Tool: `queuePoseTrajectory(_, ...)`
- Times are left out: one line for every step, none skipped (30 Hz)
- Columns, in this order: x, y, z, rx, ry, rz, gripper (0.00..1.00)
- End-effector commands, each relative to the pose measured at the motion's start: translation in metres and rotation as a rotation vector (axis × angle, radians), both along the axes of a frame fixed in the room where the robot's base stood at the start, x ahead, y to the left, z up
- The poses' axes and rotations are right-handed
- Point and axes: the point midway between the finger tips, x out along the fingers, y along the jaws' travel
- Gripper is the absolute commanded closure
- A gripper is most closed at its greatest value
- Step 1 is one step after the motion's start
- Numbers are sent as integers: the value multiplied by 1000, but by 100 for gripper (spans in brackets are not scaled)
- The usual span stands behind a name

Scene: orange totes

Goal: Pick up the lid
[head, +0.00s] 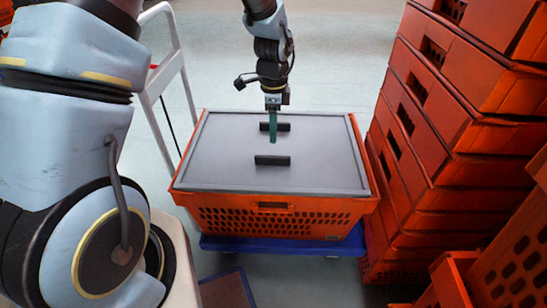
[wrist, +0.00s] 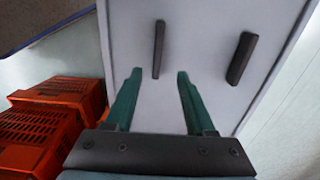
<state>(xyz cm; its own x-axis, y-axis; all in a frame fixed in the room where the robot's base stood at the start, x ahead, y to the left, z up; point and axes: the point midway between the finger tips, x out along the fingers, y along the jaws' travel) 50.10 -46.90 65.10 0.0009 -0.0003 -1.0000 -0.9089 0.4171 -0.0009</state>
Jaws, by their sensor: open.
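The grey lid (head: 225,152) lies flat on top of an orange tote (head: 270,217) in the head view. It has two black bar handles, a near one (head: 272,160) and a far one (head: 281,127). My gripper (head: 273,138) points down above the lid, with green fingers, and looks close to the far handle. In the wrist view my gripper (wrist: 156,75) is open and empty, its two fingers apart over the pale lid (wrist: 205,30). One handle (wrist: 158,48) shows just beyond and between the fingertips; the other handle (wrist: 242,58) is to the right. I cannot tell the exact height above the lid.
Tall stacks of orange totes (head: 430,130) stand close at the right. The lidded tote rests on a blue base (head: 285,245). A white cart frame (head: 172,70) stands at the left. Orange totes (wrist: 45,120) also show in the wrist view. Open floor lies behind.

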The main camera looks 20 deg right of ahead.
Motion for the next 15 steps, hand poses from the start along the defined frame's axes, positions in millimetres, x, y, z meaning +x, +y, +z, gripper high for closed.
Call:
queuePoseTrajectory(-1,-1,-9,2,1,-9,45)
queuePoseTrajectory(-1,-2,-13,3,3,-12,45)
queuePoseTrajectory(-1,-2,-19,3,3,-13,45)
queuePoseTrajectory(-2,-2,-24,3,3,-13,45)
queuePoseTrajectory(-2,-1,-28,3,3,-13,45)
queuePoseTrajectory(-2,-1,-35,3,3,-11,45)
queuePoseTrajectory(-1,-1,-39,2,2,-11,45)
queuePoseTrajectory(-1,-1,-43,2,2,-10,45)
queuePoseTrajectory(-1,-1,-47,3,3,-9,45)
queuePoseTrajectory(-1,-1,-50,2,2,-9,45)
queuePoseTrajectory(-1,-1,-51,1,2,-8,45)
queuePoseTrajectory(-1,-1,-53,0,1,-8,45)
queuePoseTrajectory(-1,-1,-55,0,1,-8,45)
queuePoseTrajectory(-1,0,-57,1,2,-8,45)
queuePoseTrajectory(-1,0,-60,2,2,-7,45)
